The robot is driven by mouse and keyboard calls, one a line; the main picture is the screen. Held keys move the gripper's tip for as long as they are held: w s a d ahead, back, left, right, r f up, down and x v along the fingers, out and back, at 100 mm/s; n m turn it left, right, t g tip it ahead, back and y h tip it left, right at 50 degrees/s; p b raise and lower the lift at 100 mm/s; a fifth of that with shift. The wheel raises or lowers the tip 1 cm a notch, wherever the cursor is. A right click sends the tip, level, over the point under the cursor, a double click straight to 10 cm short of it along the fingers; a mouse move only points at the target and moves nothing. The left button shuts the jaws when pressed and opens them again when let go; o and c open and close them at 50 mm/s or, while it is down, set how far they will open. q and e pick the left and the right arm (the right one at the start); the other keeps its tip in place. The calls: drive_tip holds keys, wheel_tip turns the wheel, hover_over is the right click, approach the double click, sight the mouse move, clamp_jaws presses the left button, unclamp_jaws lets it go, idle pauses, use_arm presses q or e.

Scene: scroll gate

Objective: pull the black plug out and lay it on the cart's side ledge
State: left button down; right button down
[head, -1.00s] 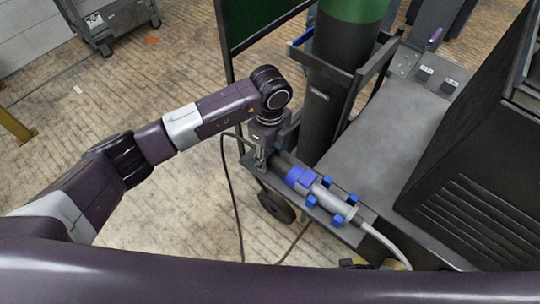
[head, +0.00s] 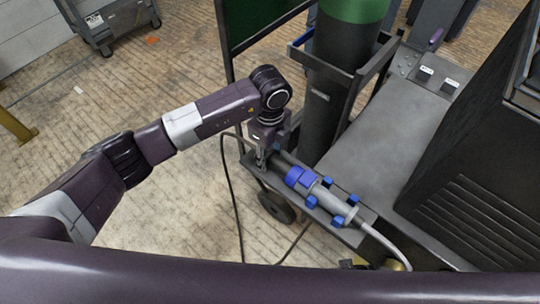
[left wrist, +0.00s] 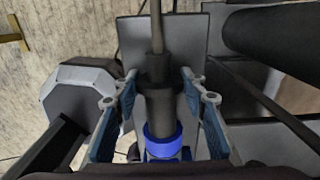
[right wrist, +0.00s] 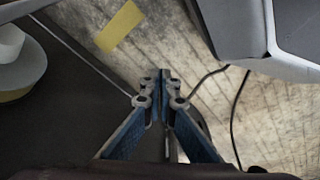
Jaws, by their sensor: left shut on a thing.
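The black plug (left wrist: 160,105) stands in line with the blue-ringed socket (left wrist: 163,140) in the left wrist view, and its cable runs away from the far end. In the head view the grey-and-blue connector (head: 322,193) lies along the cart's side ledge (head: 348,234); the plug is mostly hidden by my left gripper (head: 262,158). The left fingers (left wrist: 160,98) are on both sides of the plug, shut on it. The plug and blue ring appear joined, with no clear gap. My right gripper (right wrist: 161,78) is shut and empty; it is not identifiable in the head view.
A tall dark cylinder with a green top (head: 328,80) stands in a frame right behind my left gripper. A black vented box (head: 475,170) is on the cart's right. A black cable (head: 233,185) hangs to the floor, which is open at left.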

use_arm(q)
drive_tip(key=shift+w+a, duration=0.15)
drive_tip(key=shift+w+a, duration=0.1)
drive_tip(key=shift+a, duration=0.05)
drive_tip(key=shift+w+a, duration=0.25)
drive_tip(key=shift+a, duration=0.1)
drive_tip(key=shift+w+a, duration=0.4)
drive_tip(key=shift+a, duration=0.15)
drive_tip(key=shift+w+a, duration=0.4)
drive_tip(key=shift+a, duration=0.2)
use_arm(e)
drive_tip(key=shift+w+r, duration=0.4)
drive_tip(key=shift+r, duration=0.25)
use_arm(q)
drive_tip(key=shift+d, duration=0.1)
use_arm(e)
drive_tip(key=shift+r, duration=0.1)
